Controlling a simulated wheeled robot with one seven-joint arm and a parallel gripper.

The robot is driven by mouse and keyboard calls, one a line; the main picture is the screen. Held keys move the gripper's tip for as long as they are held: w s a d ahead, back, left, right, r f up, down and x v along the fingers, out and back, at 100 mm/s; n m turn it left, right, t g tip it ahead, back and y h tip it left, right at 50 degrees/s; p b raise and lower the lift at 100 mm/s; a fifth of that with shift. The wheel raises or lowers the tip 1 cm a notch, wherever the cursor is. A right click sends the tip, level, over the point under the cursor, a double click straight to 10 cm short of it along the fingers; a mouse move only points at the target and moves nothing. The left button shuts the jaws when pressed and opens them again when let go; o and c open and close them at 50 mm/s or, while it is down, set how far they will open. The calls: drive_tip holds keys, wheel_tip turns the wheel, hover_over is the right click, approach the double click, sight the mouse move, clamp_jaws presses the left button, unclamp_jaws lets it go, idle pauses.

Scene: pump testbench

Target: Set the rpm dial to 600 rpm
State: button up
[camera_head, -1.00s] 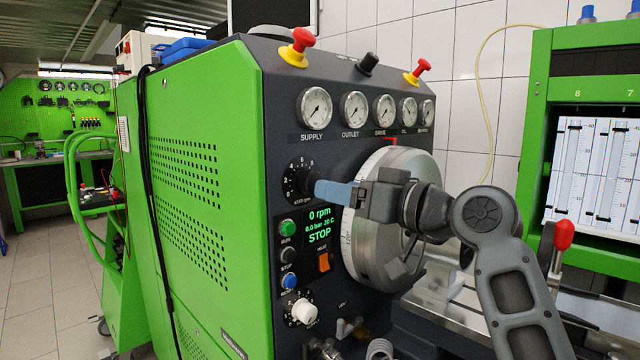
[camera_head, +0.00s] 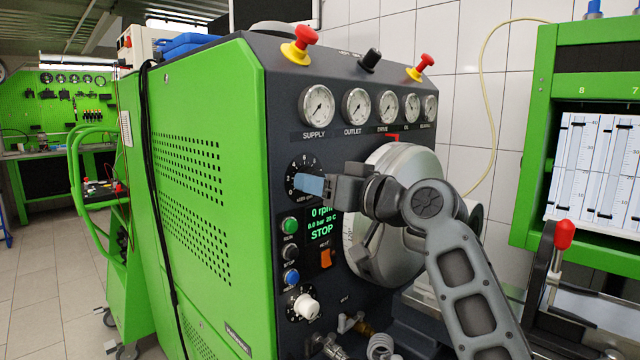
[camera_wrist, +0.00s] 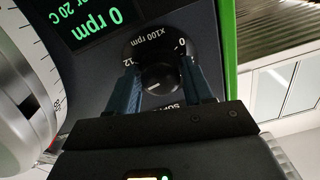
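The rpm dial (camera_head: 304,165) is a round black scale on the dark front panel, labelled x100 rpm in the wrist view. Its black knob (camera_wrist: 161,80) shows between my two blue fingers in the wrist view. My gripper (camera_head: 308,185) is open in front of the dial, with one finger on each side of the knob (camera_wrist: 162,90). I cannot tell whether either finger touches it. In the head view the fingers hide the knob. The green display (camera_head: 320,224) reads 0 rpm, 20 C and STOP; it also shows upside down in the wrist view (camera_wrist: 97,22).
Green (camera_head: 289,225), black and blue (camera_head: 291,277) buttons, an orange switch (camera_head: 326,258) and a white knob (camera_head: 305,307) sit below the dial. Several gauges (camera_head: 356,106) are above it. A large metal disc (camera_head: 385,250) is close beside my arm.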

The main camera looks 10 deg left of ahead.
drive_tip(key=c, duration=0.7)
drive_tip(key=shift+o, duration=0.2)
drive_tip(key=shift+f+b, duration=0.15)
drive_tip(key=shift+b, duration=0.4)
drive_tip(key=n+b, duration=1.5)
drive_tip(key=b, duration=0.1)
drive_tip(key=shift+n, duration=0.3)
drive_tip(key=o, duration=1.1)
drive_tip(key=shift+d+r, duration=0.1)
drive_tip(key=shift+r, duration=0.1)
drive_tip(key=shift+c, duration=0.2)
